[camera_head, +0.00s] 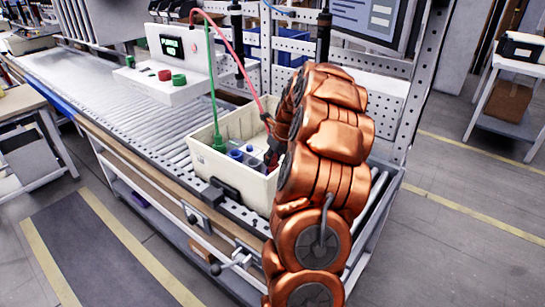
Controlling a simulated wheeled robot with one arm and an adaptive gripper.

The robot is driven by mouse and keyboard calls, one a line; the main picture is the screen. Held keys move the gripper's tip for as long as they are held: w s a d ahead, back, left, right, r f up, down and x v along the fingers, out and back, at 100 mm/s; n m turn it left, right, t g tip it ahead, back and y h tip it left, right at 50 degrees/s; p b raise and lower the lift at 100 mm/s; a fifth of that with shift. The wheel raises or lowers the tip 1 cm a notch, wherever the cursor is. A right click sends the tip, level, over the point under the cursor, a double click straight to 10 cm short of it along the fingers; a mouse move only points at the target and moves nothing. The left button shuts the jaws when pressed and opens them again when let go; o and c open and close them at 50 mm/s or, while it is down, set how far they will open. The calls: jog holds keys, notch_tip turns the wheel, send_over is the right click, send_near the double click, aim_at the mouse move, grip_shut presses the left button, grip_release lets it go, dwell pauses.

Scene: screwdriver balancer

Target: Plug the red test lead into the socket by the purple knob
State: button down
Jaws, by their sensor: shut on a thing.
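My gripper (271,157) is low at the bin's right side, dark and mostly hidden by my copper arm. It is shut on the red lead's end, though the jaws are hard to see. Small blue parts (236,155) stand inside the bin, left of my gripper. I cannot make out a purple knob or the socket by it. Whether the lead's tip touches anything is hidden.
A green lead (212,100) runs down into the bin's left part, ending in a green plug. The white test box (180,60) with a lit display and buttons stands behind. The bin sits on a roller conveyor (140,100). A perforated metal frame (378,95) rises behind my arm.

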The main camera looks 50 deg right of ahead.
jog(key=shift+f, duration=1.2)
jog(key=c, duration=0.7)
grip_release()
jog(key=shift+c, duration=0.2)
jog(key=shift+r, duration=0.1)
jog(key=v, duration=1.1)
jog(key=shift+s+r, duration=0.25)
jog(key=shift+r, duration=0.1)
jog(key=shift+a, duration=0.15)
